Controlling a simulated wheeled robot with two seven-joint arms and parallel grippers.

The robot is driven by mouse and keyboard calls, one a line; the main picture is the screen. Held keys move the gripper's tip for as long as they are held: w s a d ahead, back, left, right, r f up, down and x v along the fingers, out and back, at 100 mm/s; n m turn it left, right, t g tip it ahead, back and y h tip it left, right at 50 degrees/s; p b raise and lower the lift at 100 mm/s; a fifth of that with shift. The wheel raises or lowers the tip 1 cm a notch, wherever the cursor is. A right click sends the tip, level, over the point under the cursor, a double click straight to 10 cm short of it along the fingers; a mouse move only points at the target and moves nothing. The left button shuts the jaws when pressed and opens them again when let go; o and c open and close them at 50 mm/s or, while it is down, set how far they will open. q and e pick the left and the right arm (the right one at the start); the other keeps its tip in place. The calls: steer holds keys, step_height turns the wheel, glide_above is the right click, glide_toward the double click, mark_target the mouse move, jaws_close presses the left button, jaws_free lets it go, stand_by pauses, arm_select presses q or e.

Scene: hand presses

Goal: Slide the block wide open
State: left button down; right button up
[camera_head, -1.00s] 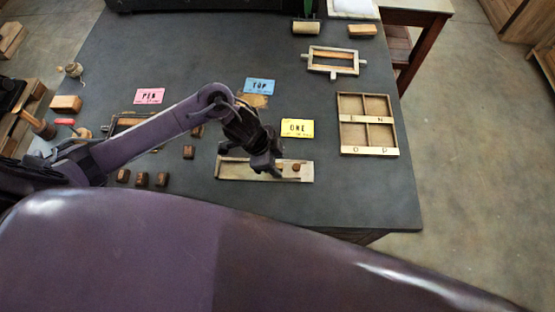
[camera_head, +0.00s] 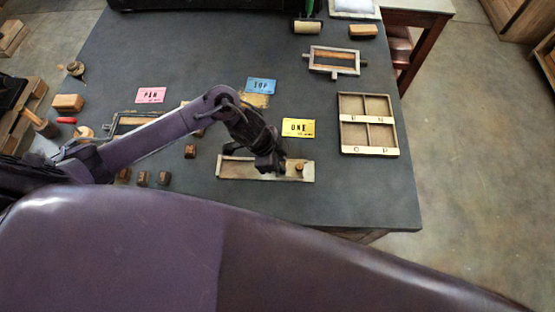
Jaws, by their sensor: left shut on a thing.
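A pale shallow wooden tray (camera_head: 235,170) with low raised edges lies near the front of the dark table. A small brown knob (camera_head: 299,166) stands at its right end. My left gripper (camera_head: 280,169) reaches down into the right part of the tray, just left of this knob. It is shut on the block, which is mostly hidden behind the dark fingers. My right gripper is not in view.
A yellow card (camera_head: 298,128) lies just behind the tray. A divided wooden case (camera_head: 341,125) stands to the right. Small brown blocks (camera_head: 164,178) lie to the left. The table is clear between tray and case.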

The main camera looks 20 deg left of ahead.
arm_select(q)
steer(key=shift+w+d+r, duration=0.1)
steer(key=shift+d, duration=0.25)
steer(key=c, duration=1.3)
jaws_free()
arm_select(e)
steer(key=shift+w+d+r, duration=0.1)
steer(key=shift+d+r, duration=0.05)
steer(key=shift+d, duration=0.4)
arm_select(q)
steer(key=shift+a+r, duration=0.2)
steer(key=shift+r, duration=0.15)
steer(key=b+v, duration=0.1)
steer(key=v, duration=0.6)
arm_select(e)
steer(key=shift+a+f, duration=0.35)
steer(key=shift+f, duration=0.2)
arm_select(q)
steer(key=shift+f, duration=0.1)
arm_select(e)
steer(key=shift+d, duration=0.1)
